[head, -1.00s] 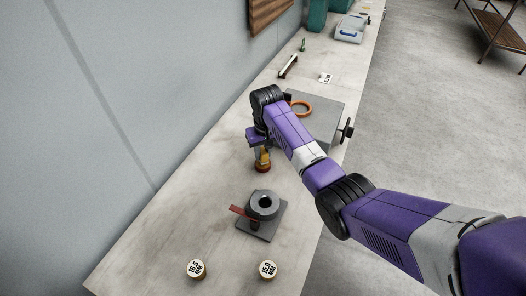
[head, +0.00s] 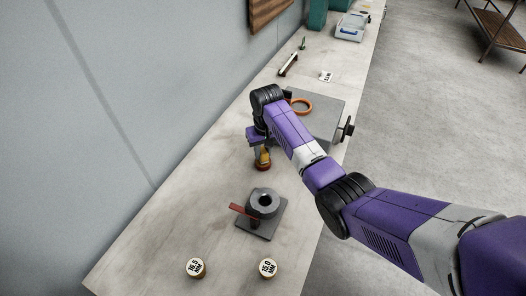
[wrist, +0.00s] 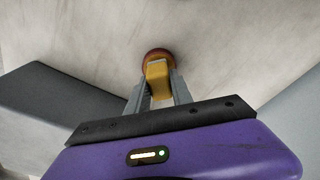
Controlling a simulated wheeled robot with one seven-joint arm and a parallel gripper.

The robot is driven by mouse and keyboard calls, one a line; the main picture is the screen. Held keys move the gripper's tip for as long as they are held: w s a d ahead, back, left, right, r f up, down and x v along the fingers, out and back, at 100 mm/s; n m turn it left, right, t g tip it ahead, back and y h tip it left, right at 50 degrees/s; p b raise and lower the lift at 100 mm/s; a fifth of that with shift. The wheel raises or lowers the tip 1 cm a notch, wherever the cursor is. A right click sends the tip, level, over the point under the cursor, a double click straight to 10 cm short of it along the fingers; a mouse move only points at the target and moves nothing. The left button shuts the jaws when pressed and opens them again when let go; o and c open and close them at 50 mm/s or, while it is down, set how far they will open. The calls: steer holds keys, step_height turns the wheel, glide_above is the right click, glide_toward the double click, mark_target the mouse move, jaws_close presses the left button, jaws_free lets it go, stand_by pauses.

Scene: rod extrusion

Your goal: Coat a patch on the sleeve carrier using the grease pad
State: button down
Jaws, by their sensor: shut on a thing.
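The grease pad, a yellow grip on a round reddish-brown base (head: 263,165), is upright on or just above the bench, left of the grey block. It also shows in the wrist view (wrist: 158,68), between my fingers. My gripper (head: 261,152) points down and is shut on the yellow grip. No label names the sleeve carrier. It may be the grey hollow cylinder (head: 264,202) on a square plate with a red strip, nearer the camera and apart from the pad, but I cannot tell for certain.
Two round labelled pieces (head: 196,267) (head: 269,268) stand at the near end. A wall borders the left. The bench between pad and cylinder is clear.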

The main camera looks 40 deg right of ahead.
mark_target(262, 149)
steer(key=shift+s+f, duration=0.1)
steer(key=shift+f, duration=0.45)
stand_by(1.6)
step_height(262, 149, up, 5)
steer(key=p, duration=0.4)
steer(key=shift+r+p, duration=0.1)
steer(key=shift+p, duration=0.25)
steer(key=shift+r, duration=0.95)
